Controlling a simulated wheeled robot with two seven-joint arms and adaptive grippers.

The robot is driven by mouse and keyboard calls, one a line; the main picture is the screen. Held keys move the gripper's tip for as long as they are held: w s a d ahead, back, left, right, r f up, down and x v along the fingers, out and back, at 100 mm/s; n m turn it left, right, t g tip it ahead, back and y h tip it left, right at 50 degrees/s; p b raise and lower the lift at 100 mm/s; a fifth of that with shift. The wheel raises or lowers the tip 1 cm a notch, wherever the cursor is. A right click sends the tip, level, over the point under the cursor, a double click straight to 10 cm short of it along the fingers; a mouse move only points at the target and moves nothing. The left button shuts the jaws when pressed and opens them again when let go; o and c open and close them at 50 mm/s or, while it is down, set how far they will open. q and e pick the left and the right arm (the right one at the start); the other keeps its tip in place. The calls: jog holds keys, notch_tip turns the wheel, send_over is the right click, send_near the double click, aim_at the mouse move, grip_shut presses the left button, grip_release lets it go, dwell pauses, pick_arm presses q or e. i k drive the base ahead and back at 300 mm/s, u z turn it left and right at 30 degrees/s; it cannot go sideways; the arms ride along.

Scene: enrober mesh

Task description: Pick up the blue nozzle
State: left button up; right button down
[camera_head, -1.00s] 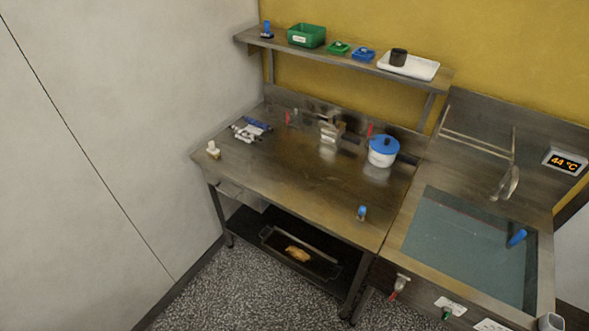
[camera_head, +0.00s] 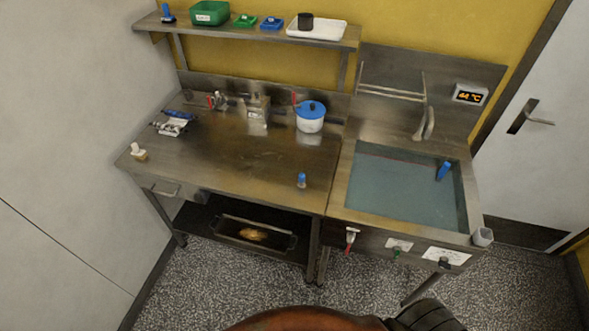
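A small blue-topped piece (camera_head: 301,180) stands upright near the front right of the steel table (camera_head: 235,165); it looks like a nozzle, but it is too small to be sure. A longer blue piece (camera_head: 444,171) leans in the right part of the water-filled basin (camera_head: 350,190). Another small blue piece (camera_head: 168,14) stands at the left end of the wall shelf. Which of these is the blue nozzle I cannot tell for certain. Neither of my grippers is in view.
A white pot with a blue lid (camera_head: 310,118) and a metal box (camera_head: 257,110) stand at the table's back. Metal parts (camera_head: 172,126) lie back left. A small white-topped item (camera_head: 138,151) stands front left. The middle of the table is clear. A door (camera_head: 535,130) is at right.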

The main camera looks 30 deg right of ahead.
aim_at(301, 184)
jog(key=u, duration=1.15)
jog(key=k, duration=0.8)
jog(key=z, duration=1)
jog(key=i, duration=0.45)
